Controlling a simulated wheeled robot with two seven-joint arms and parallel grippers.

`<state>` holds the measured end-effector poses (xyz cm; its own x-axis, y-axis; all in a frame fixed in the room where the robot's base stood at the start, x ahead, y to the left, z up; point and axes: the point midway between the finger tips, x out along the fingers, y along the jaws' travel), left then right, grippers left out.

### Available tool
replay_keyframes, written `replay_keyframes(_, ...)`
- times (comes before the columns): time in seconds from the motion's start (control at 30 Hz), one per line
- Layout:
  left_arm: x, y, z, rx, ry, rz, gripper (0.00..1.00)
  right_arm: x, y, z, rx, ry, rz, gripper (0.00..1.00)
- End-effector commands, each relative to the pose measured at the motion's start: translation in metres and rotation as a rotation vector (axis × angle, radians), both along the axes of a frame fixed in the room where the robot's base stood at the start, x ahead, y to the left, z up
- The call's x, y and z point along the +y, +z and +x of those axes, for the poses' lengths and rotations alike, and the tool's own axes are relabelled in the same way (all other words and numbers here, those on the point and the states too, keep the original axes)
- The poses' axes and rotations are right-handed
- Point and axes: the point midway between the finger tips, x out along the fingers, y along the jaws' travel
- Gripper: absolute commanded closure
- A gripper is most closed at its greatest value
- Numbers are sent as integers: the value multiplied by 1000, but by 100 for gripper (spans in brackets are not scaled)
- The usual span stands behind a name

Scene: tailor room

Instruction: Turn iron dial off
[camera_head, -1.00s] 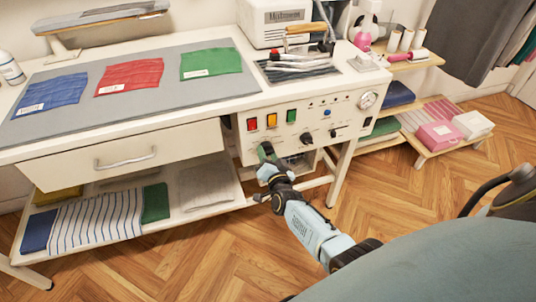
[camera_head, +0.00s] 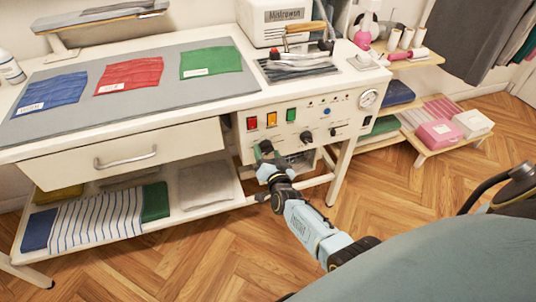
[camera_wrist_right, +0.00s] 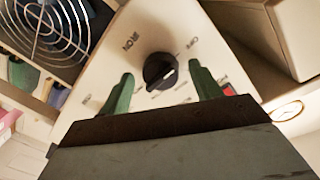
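The black iron dial (camera_wrist_right: 160,70) is on the cream control panel (camera_wrist_right: 150,22), with the labels IRON and OFF near it in the right wrist view. A pale mark shows on the dial's lower right side. My right gripper (camera_wrist_right: 162,88) is open, with one green finger on each side of the dial in that view and gaps to both. I cannot tell how far the fingertips are from the panel. In the head view the dial (camera_head: 266,146) sits low on the panel's left, and my right gripper (camera_head: 273,157) is just below it. My left gripper is not in view.
Red, yellow and green switches (camera_head: 271,119) and other black knobs (camera_head: 305,137) are on the panel. A drawer (camera_head: 125,157) is to the left. A lower shelf (camera_head: 190,205) holds folded cloth. Floor in front is clear.

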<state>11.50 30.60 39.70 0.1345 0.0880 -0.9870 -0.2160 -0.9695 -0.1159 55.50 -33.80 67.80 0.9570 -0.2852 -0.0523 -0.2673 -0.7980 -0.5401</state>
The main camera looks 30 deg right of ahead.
Motion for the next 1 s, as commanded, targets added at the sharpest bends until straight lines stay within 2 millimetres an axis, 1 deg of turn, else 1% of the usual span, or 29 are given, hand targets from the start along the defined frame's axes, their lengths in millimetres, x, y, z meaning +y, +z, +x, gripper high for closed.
replay_keyframes(0.23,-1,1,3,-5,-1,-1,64,0,0,0,0,0,1,37)
replay_keyframes(0.33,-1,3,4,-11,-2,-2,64,1,0,-4,1,0,1,37)
replay_keyframes(0.37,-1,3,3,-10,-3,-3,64,2,1,-6,0,0,2,37)
replay_keyframes(0.47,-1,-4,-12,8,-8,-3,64,5,1,-15,2,0,3,37)
replay_keyframes(0.67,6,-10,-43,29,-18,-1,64,13,4,-42,3,1,2,37)
replay_keyframes(0.9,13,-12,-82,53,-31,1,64,24,6,-81,2,-1,2,37)
replay_keyframes(1.0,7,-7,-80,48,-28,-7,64,30,7,-101,2,0,2,37)
